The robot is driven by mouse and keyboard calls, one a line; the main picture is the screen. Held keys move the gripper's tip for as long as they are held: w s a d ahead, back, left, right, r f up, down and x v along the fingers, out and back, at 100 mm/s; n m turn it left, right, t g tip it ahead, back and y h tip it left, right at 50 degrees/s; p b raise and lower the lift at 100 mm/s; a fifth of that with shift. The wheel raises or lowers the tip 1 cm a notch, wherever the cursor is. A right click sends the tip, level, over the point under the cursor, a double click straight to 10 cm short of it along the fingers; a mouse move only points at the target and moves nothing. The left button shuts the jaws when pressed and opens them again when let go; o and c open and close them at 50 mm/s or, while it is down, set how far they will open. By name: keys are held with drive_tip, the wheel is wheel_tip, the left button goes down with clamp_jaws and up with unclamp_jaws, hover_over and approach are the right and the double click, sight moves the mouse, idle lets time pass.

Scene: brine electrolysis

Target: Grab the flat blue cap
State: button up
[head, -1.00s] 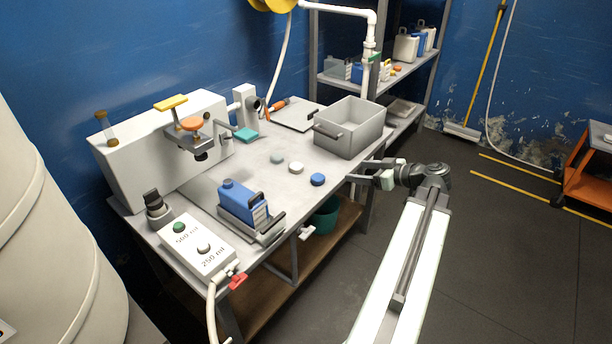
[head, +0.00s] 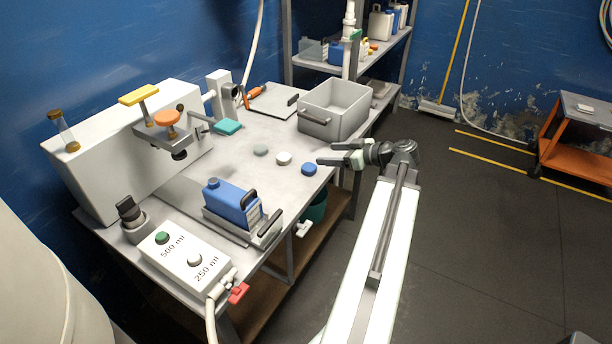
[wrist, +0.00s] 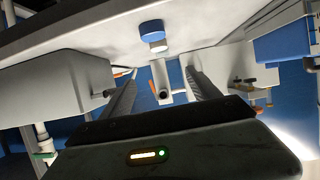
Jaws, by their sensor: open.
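The flat blue cap (head: 309,169) lies on the bench top near its front edge, at the right end of a row of caps. My gripper (head: 326,154) is just right of and slightly above the cap in the head view, by the bench edge. Its two fingers (wrist: 162,73) are apart and empty. The cap is not between them; whether they touch it I cannot tell.
A white cap (head: 284,159) and a grey-green cap (head: 261,149) lie left of the blue one. A grey bin (head: 335,122) stands behind my gripper. A blue jug (head: 232,200) sits on a stand to the left. Bench space between is clear.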

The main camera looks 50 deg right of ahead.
drive_tip(key=b, duration=0.5)
approach(311, 167)
drive_tip(key=w, duration=0.1)
drive_tip(key=shift+a+b+x, duration=0.15)
drive_tip(key=shift+b+x, duration=0.05)
drive_tip(key=shift+x, duration=0.6)
drive_tip(key=shift+a+b+x, duration=0.1)
drive_tip(key=shift+b+x, duration=0.1)
drive_tip(key=shift+x, duration=0.6)
drive_tip(key=b+x, duration=0.1)
drive_tip(key=x, duration=0.1)
drive_tip(key=b+x, duration=0.1)
drive_tip(key=x, duration=0.1)
drive_tip(key=shift+w+f, duration=0.2)
drive_tip(key=shift+f, duration=0.3)
drive_tip(key=shift+w, duration=0.2)
drive_tip(key=shift+r, duration=0.1)
drive_tip(key=c, duration=1.4)
wheel_tip(311, 167, up, 10)
drive_tip(key=p, duration=1)
